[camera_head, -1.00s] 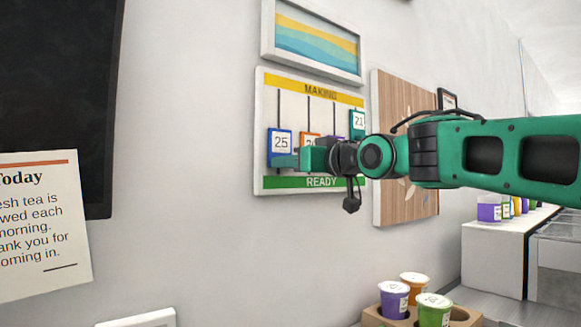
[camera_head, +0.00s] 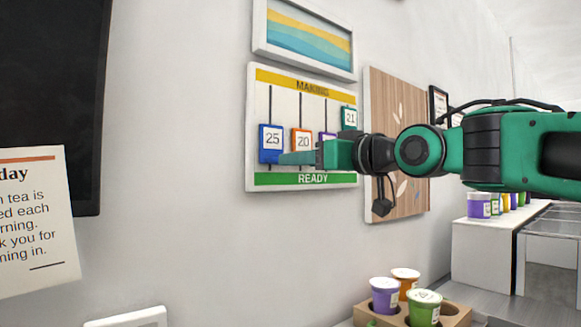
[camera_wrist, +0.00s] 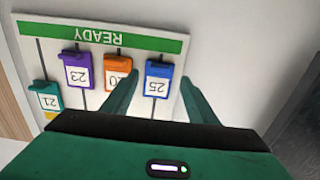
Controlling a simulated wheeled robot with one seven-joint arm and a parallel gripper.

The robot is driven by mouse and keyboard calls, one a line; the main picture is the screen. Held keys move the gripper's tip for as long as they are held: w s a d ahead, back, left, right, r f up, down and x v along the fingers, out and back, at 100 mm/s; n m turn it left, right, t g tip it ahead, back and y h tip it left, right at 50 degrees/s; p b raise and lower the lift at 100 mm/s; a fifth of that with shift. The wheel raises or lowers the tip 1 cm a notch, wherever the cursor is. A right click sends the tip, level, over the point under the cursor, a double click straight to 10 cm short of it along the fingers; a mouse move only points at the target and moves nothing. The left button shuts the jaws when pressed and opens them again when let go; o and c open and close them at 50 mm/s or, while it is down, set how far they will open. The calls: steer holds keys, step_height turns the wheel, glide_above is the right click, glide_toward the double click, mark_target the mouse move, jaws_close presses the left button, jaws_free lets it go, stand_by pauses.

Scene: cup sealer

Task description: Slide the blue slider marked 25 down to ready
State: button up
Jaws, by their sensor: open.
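The blue slider marked 25 (camera_head: 270,143) hangs on the leftmost track of the wall board (camera_head: 252,110), a short gap above the green READY band (camera_head: 312,179). In the wrist view the board is upside down, and the blue slider (camera_wrist: 158,79) appears between the two fingers. My gripper (camera_head: 283,158) is open, with its fingertips by the slider's lower right edge in the head view. In the wrist view the fingers (camera_wrist: 160,84) stand on either side of the slider with gaps showing. I cannot tell how deep they reach.
The orange slider 20 (camera_head: 301,141) and purple slider 23 (camera_wrist: 78,70) sit low on neighbouring tracks, the purple partly hidden by my gripper in the head view. The teal slider 21 (camera_head: 348,117) sits higher. A wooden panel (camera_head: 395,95) hangs to the right.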

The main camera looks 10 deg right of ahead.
steer(key=shift+v, duration=1.35)
steer(key=s+d+f+m+g+h, duration=0.1)
steer(key=d+f+m+g+h, duration=0.15)
steer(key=d+f, duration=0.5)
steer(key=s+d+f+m+g+h, duration=0.1)
steer(key=d+f+m+g+h, duration=0.2)
steer(key=f, duration=0.8)
steer(key=s+d+f+m+g+h, duration=0.1)
steer(key=d+f+h, duration=0.1)
steer(key=d+f, duration=0.6)
steer(key=s+d+f+m+g, duration=0.2)
steer(key=s+f+g, duration=0.3)
steer(key=s+f, duration=0.6)
steer(key=s+d+f+m+g, duration=0.3)
steer(key=s+f, duration=0.7)
steer(key=s, duration=0.5)
steer(key=shift+d+f+g, duration=0.4)
steer(key=shift+d+g, duration=0.2)
steer(key=shift+g, duration=0.25)
steer(key=shift+w+h, duration=0.15)
steer(key=shift+h, duration=0.1)
